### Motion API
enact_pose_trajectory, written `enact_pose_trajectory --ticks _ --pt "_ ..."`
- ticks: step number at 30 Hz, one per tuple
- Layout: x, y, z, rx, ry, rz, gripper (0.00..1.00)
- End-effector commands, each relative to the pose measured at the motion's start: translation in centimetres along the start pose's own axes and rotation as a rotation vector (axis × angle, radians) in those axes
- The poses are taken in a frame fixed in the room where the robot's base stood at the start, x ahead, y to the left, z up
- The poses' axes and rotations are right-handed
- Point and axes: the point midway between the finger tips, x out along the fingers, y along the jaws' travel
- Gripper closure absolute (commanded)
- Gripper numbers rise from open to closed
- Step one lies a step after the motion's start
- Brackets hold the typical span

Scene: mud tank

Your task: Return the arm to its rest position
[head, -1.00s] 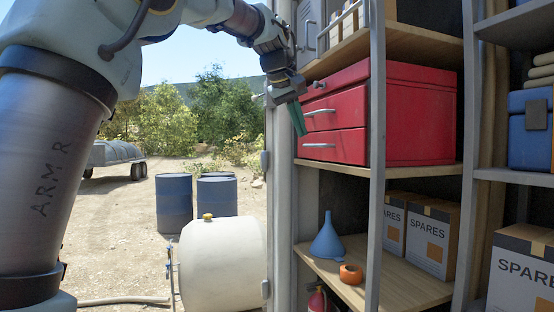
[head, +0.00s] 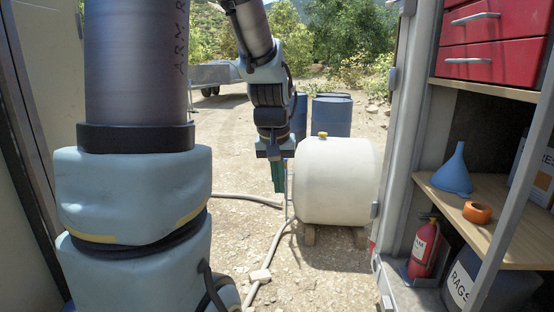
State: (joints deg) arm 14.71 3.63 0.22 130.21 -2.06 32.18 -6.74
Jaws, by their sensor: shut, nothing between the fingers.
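My arm rises large on the left of the head view, and its far part hangs down near the middle. My gripper (head: 278,180) points downward, with its green fingers shut and empty. It shows in front of the open yard, just left of the white tank (head: 336,180) in the picture. I cannot tell how far it is from the tank.
Right of the doorway stand shelves (head: 500,225) with a red toolbox (head: 494,40), a blue funnel (head: 453,172), orange tape (head: 477,212) and a fire extinguisher (head: 424,248). Outside are blue drums (head: 331,115), a hose (head: 268,262) on the ground and a trailer (head: 215,74).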

Motion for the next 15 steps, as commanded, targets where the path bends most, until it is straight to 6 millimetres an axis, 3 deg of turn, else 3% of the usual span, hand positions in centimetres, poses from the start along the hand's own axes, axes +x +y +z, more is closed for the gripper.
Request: enact_pose_trajectory --ticks 1,6,10,15 --pt "1.1 -2.0 2.6 -0.01 -0.028 -0.017 1.0" --pt "3.1 -5.5 8.7 -0.007 -0.08 -0.045 1.0" --pt "3.6 -6.4 10.7 -0.006 -0.097 -0.052 1.0" --pt "3.6 -6.5 10.8 -0.005 -0.098 -0.052 1.0"
